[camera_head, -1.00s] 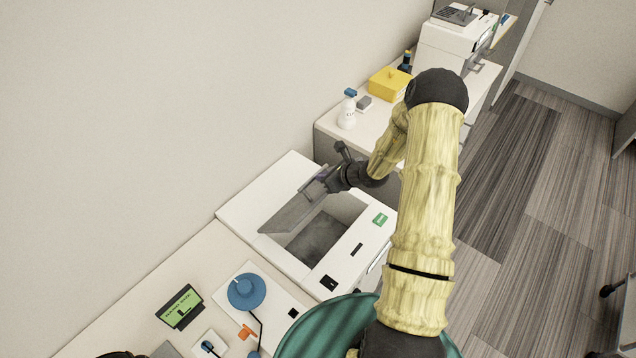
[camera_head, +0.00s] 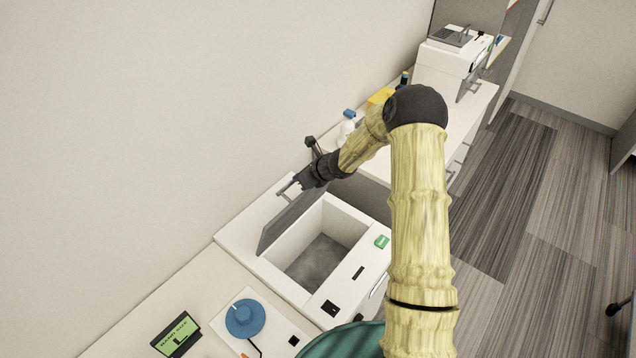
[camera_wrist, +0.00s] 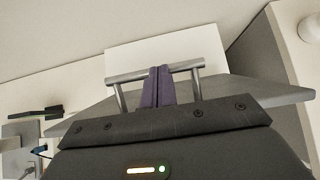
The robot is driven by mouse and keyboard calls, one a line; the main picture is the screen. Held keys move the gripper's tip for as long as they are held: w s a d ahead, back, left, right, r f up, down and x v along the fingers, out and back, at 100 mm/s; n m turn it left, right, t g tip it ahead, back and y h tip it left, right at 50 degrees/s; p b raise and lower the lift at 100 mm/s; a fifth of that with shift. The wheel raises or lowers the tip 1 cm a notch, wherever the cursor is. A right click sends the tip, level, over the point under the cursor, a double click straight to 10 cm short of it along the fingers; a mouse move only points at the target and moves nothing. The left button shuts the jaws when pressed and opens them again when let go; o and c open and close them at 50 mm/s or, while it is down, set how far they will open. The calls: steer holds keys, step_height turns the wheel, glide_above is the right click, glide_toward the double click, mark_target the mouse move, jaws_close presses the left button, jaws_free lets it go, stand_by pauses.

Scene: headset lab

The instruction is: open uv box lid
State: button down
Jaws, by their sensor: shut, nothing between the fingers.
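The white UV box (camera_head: 345,287) stands on the bench, its deep cavity with a grey floor exposed. Its grey lid (camera_head: 289,219) is raised steeply, tilted up on the wall side of the opening. My gripper (camera_head: 299,187) is at the lid's upper edge, beside the metal handle (camera_head: 286,187). In the wrist view, my purple fingers (camera_wrist: 157,87) are shut together and overlap the handle bar (camera_wrist: 125,77) between its two posts. Nothing shows between the fingers; whether they touch the bar I cannot tell. The lid plate (camera_wrist: 285,98) shows behind my gripper body.
A blue round device (camera_head: 245,319) and a small green-screen display (camera_head: 176,335) are on the near bench. A white spray bottle (camera_head: 346,128) and a yellow box (camera_head: 380,97) stand on the far counter, partly behind my arm. The wall is close on the left.

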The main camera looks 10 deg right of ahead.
steer(key=shift+w+a+r, duration=0.15)
steer(key=shift+w+a, duration=0.35)
steer(key=shift+w, duration=0.1)
steer(key=s+d+r+p, duration=0.3)
steer(key=r+p, duration=0.2)
steer(key=r, duration=0.4)
steer(key=shift+s, duration=0.3)
steer(key=shift+a, duration=0.1)
steer(key=s+d+n+g+h+b, duration=0.1)
steer(key=s+n+h+b, duration=0.1)
steer(key=s+n, duration=0.7)
steer(key=s+d+n+g+h+b, duration=0.2)
steer(key=s+n+b, duration=0.2)
steer(key=s+n, duration=0.5)
steer(key=s+d+r+n+g+h+b, duration=0.1)
steer(key=s+n+b, duration=0.3)
steer(key=s+n, duration=0.5)
steer(key=s+h, duration=0.1)
steer(key=s, duration=0.3)
steer(key=shift+s+d+n, duration=0.3)
steer(key=shift+s+n, duration=0.1)
